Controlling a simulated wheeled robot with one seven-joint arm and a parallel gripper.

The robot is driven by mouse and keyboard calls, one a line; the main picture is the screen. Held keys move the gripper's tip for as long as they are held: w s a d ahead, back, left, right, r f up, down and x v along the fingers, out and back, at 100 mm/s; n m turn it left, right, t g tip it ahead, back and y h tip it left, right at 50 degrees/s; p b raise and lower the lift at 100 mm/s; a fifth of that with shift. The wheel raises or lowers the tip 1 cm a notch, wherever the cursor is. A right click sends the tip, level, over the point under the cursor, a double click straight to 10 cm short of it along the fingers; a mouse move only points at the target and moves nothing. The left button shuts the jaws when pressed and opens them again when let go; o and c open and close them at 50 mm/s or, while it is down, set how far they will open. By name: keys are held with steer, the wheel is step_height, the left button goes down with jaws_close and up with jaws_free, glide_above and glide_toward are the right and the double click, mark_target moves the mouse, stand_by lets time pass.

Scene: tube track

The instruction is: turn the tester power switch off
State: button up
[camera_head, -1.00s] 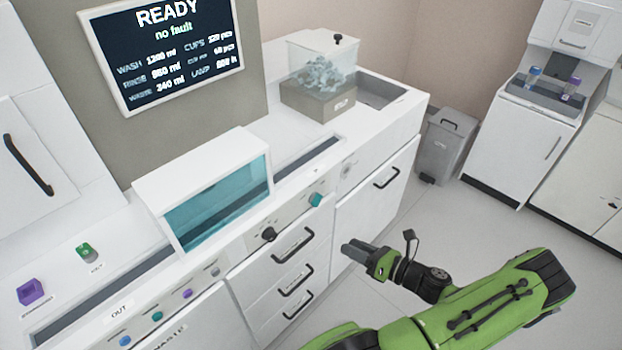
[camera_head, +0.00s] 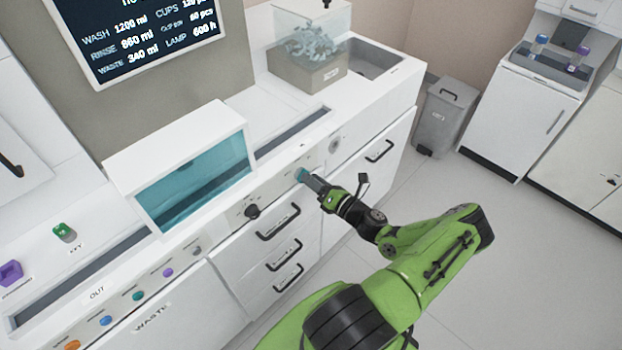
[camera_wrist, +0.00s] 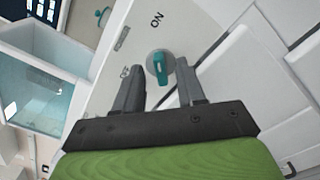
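The power switch is a teal rotary knob (camera_wrist: 159,68) on the white front panel of the tester. In the wrist view its handle lies between the spread fingers of my gripper (camera_wrist: 158,88), with a gap on each side. An "ON" label shows above it and another label, partly hidden by the left finger, shows to its left. In the head view the knob (camera_head: 302,175) is at the tip of my gripper (camera_head: 314,182), which partly covers it. My gripper is open around the knob; I cannot tell whether it touches it.
A black knob (camera_head: 251,212) sits further left on the same panel, above several drawers with black handles (camera_head: 278,222). The teal-windowed tester box (camera_head: 195,180) stands above the panel. A grey bin (camera_head: 443,115) stands at the right; the floor beside my arm is clear.

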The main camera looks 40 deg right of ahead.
steer(key=shift+w, duration=0.65)
jaws_close()
steer(key=shift+n, duration=0.3)
steer(key=shift+a+n+b, duration=0.2)
steer(key=shift+n, duration=2.65)
steer(key=shift+a+n+b, duration=0.2)
steer(key=shift+n, duration=2.7)
steer(key=shift+a+n+b, duration=0.2)
steer(key=shift+n, duration=2.65)
